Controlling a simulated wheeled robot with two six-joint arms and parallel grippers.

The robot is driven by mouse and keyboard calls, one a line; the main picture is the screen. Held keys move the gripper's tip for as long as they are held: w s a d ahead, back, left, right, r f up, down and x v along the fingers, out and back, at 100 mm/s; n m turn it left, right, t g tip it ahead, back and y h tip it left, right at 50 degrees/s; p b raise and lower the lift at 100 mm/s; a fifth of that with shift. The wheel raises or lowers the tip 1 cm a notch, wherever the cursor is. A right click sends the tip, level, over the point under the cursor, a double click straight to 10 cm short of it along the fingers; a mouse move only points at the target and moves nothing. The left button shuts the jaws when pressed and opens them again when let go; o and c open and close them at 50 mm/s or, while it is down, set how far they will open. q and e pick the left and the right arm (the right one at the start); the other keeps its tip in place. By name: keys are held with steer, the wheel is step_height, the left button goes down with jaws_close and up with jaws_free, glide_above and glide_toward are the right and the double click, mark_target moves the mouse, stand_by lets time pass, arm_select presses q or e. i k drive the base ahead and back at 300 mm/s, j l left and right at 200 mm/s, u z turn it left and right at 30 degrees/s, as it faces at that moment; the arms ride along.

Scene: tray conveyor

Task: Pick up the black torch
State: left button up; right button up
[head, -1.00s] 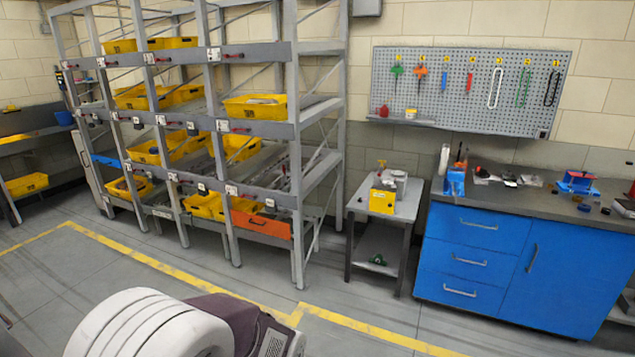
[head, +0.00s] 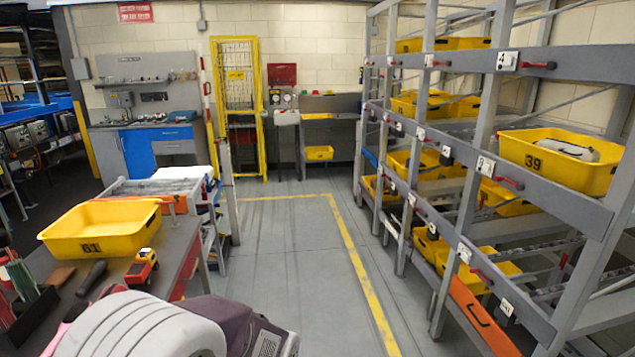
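A slim black object (head: 91,278), which looks like the black torch, lies on the grey worktop at the lower left of the head view. It lies in front of a yellow tray marked 61 (head: 72,247), between a short brown item (head: 58,277) and a red and yellow toy truck (head: 143,266). It is small in the picture, so I cannot be sure of it. Neither of my grippers shows. A white ribbed part and a dark housing at the bottom edge are my own body.
The worktop (head: 178,254) fills the lower left, with upright tools at its left end. A rack (head: 475,200) of yellow bins stands along the right. Grey floor with a yellow line (head: 357,262) lies clear between them. A yellow mesh door (head: 237,110) stands at the back.

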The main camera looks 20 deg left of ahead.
mark_target(98, 268)
steer(key=i+j+u, duration=0.15)
steer(key=u, duration=0.3)
steer(key=i+u, duration=0.35)
steer(key=u, duration=0.15)
steer(key=i+u, duration=0.25)
steer(key=u, duration=0.2)
steer(key=i+l+u, duration=0.2)
steer(key=u, duration=0.3)
steer(key=i+l+u, duration=0.25)
steer(key=u, duration=0.2)
steer(key=i+l+u, duration=0.2)
steer(key=u, duration=0.25)
steer(key=i+l+u, duration=0.1)
steer(key=l+u, duration=0.7)
steer(key=u, duration=0.15)
steer(key=i+l+u, duration=0.15)
steer(key=l+u, duration=0.2)
steer(key=i+l+u, duration=0.15)
steer(key=l+u, duration=0.25)
steer(key=i+j, duration=0.4)
